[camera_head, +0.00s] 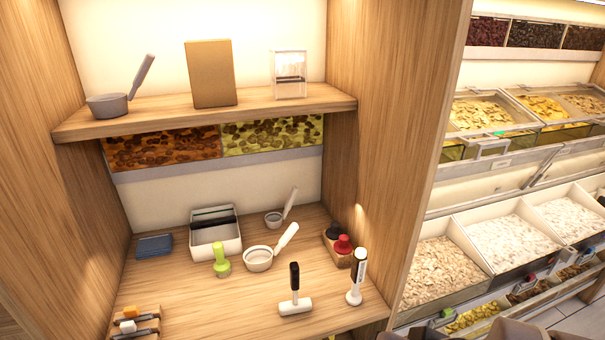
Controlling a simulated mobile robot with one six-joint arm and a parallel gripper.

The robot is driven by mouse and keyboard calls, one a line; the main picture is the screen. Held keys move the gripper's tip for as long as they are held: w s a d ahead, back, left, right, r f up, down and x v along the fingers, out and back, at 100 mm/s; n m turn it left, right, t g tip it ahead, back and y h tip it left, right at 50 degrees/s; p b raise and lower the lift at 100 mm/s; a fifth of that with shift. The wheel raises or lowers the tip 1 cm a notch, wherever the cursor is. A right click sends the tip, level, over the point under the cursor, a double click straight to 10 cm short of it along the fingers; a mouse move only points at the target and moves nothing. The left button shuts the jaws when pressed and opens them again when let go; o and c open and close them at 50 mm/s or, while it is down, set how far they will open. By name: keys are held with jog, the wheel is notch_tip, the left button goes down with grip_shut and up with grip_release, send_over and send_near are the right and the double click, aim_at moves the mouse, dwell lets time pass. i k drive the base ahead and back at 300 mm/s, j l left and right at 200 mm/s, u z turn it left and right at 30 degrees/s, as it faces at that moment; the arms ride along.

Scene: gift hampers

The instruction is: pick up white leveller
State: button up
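No label marks the white leveller, and several white tools show. A T-shaped tool with a white crosswise head and black upright handle (295,304) stands near the front of the wooden counter. A small white block (128,327) lies on a wooden rack at the front left, beside an orange one. I cannot tell for sure which is the leveller; the T-shaped tool looks most like one.
The wooden counter (185,290) also holds a green tool (221,262), a white bin (215,236), white-handled scoops (258,260) and red and black knobbed tools (343,244). A shelf (240,108) overhangs the back. A wooden side panel (390,150) bounds the right; food bins stand beyond.

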aim_at(296, 305)
jog(key=z, duration=1.55)
jog(key=u, duration=2.1)
jog(key=i+j+z, duration=0.3)
jog(key=j, duration=0.3)
jog(key=i+j+z, duration=0.15)
jog(key=i+j, duration=0.15)
jog(key=i+j+z, duration=0.15)
jog(key=j, duration=0.25)
